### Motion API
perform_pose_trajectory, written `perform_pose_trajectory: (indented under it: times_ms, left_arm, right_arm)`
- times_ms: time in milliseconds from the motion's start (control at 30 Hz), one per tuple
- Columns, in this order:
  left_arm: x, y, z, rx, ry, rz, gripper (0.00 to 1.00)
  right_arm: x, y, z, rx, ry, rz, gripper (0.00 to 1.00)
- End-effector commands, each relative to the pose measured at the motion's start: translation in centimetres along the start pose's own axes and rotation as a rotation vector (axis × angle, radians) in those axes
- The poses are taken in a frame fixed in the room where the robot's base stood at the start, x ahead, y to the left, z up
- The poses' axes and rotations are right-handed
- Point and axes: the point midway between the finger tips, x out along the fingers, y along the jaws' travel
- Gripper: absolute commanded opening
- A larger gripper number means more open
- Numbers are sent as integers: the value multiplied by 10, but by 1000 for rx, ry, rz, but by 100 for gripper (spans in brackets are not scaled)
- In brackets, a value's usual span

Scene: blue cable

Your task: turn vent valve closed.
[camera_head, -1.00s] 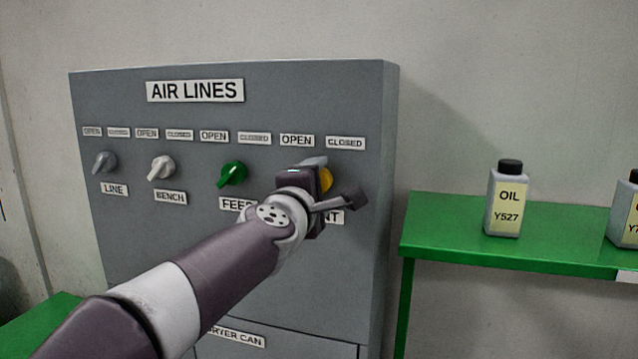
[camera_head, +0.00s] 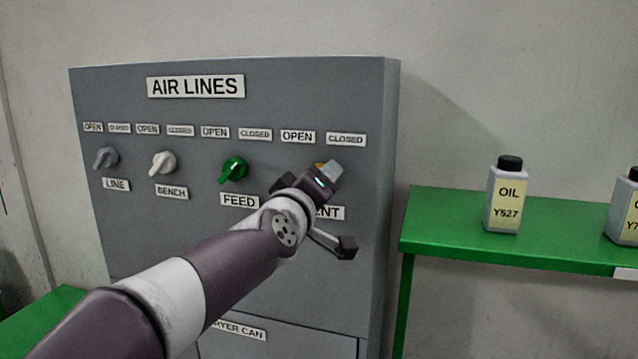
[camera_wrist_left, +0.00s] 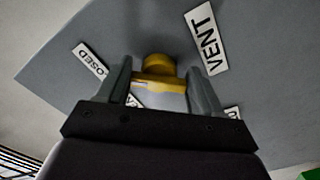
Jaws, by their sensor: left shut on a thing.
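The vent valve is a yellow knob (camera_head: 320,167) at the right end of the row on the grey panel, with OPEN (camera_head: 297,137) and CLOSED (camera_head: 346,139) labels above it. The VENT label (camera_head: 330,213) below is partly hidden by my arm. My left gripper (camera_head: 327,171) is shut on the knob and mostly covers it in the head view. In the left wrist view the yellow knob (camera_wrist_left: 158,72) sits between the two grey fingers. I cannot tell exactly where its pointer stands. My right gripper is not in view.
The green FEED knob (camera_head: 233,169), white BENCH knob (camera_head: 162,164) and grey LINE knob (camera_head: 106,158) are to the left on the same panel. A green shelf (camera_head: 450,237) at right holds an oil bottle (camera_head: 507,196) and another bottle (camera_head: 626,212).

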Motion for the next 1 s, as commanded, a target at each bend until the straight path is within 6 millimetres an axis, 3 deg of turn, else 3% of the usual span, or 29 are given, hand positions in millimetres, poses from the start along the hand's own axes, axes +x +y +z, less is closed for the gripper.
perform_pose_trajectory:
  times_ms: [767, 800, 867, 1000]
  left_arm:
    - [-1, 3, -5, 98, 11, 7, 36]
    - [-1, 4, -5, 98, 11, 7, 72]
    - [-1, 3, -5, 97, 11, 7, 92]
    - [-1, 2, -3, 96, 7, 5, 92]
  right_arm:
    - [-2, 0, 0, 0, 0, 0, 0]
    - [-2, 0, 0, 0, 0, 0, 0]
    - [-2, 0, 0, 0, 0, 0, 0]
    - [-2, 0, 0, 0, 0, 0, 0]
